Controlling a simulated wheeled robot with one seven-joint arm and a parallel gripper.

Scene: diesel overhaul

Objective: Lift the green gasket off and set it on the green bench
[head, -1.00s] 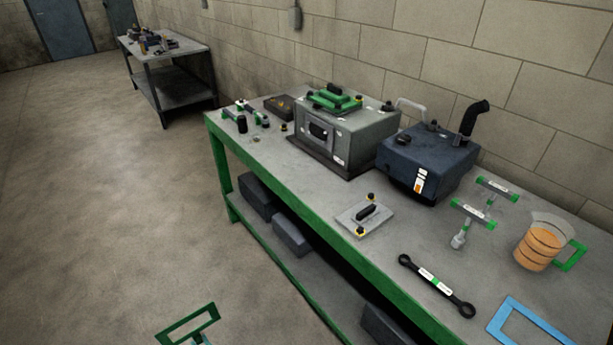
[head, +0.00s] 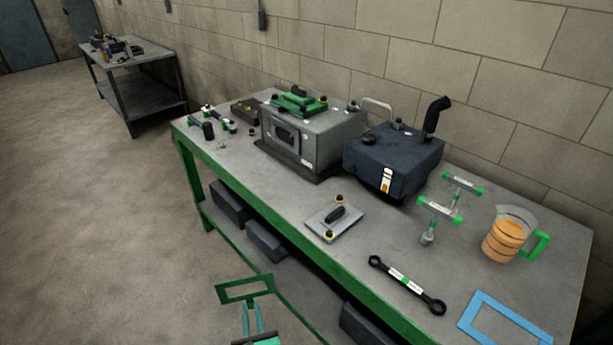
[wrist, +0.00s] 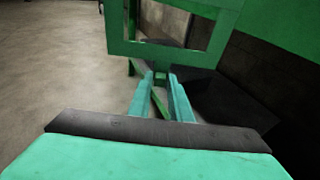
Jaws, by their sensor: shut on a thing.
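The green gasket (head: 246,298) is a thin rectangular frame with an open middle. My gripper (head: 260,304) is shut on its near edge and holds it in the air, over the floor in front of the bench in the head view. The green bench (head: 390,232) has a grey top and green edge and legs. It lies to the right of and behind the gasket in the head view.
On the bench are a grey engine block (head: 315,135) with a green cover, a dark blue tank (head: 390,160), a grey plate (head: 322,224), a black wrench (head: 385,273), a blue frame (head: 470,318), and an orange-filled jug (head: 500,242). Bare top lies between the plate and T-handled tools.

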